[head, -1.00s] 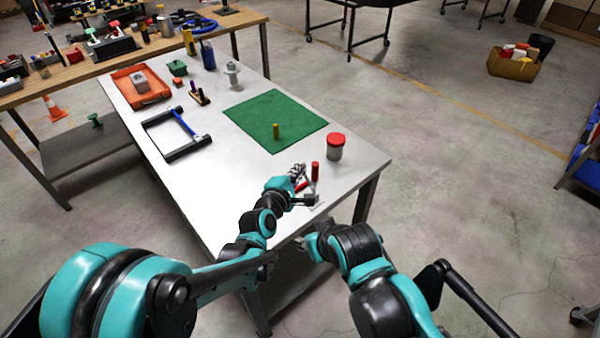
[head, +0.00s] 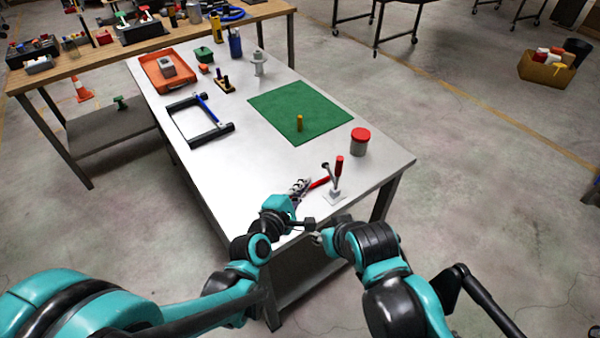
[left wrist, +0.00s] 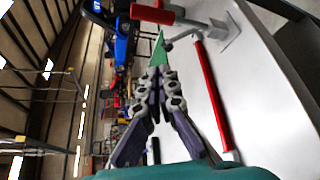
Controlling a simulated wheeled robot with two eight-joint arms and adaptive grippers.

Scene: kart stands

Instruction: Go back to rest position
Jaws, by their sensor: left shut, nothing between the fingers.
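My left gripper (head: 299,186) is at the near edge of the metal table (head: 240,165). In the left wrist view its fingers (left wrist: 160,72) meet at the tips, with nothing between them. My left gripper is beside a red-handled tool (head: 339,168) at a small pale stand (head: 334,197), apart from it. A red rod (head: 319,183) lies close by; it also shows in the left wrist view (left wrist: 213,100). My right arm's end (head: 318,236) is low, just off the table's near edge; its fingers are too small and hidden to read.
A black frame with a blue bar (head: 205,110) and an orange tray (head: 151,76) are further left.

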